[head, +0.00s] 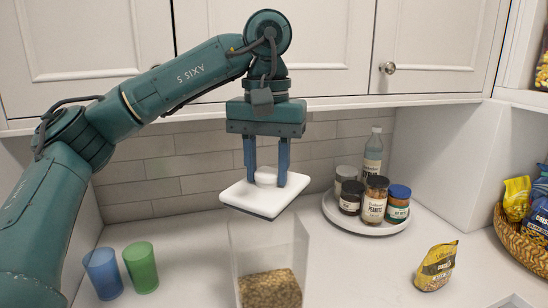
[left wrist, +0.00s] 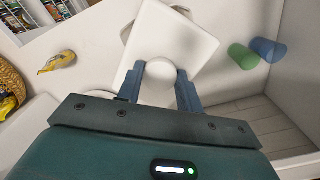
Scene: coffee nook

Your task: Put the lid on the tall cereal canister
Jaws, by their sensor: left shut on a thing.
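The tall clear cereal canister (head: 262,245) stands upright on the counter, partly filled with brown cereal. A white square lid (head: 245,198) with a round knob (head: 266,176) is above the canister's top. My left gripper (head: 266,180) points down and is shut on the knob, one finger on each side. The lid looks rotated relative to the canister's opening and slightly tilted. I cannot tell whether it touches the rim. The left wrist view shows the lid (left wrist: 190,38) between and beyond the fingers (left wrist: 161,88), hiding most of the canister. My right gripper is not in view.
A blue cup (head: 103,273) and a green cup (head: 141,267) stand at left. A round white tray (head: 338,220) holds several jars and a bottle (head: 373,152) at the back right. A yellow bag (head: 437,266) and a wicker basket (head: 520,240) are at right. Cabinets (head: 440,45) hang above.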

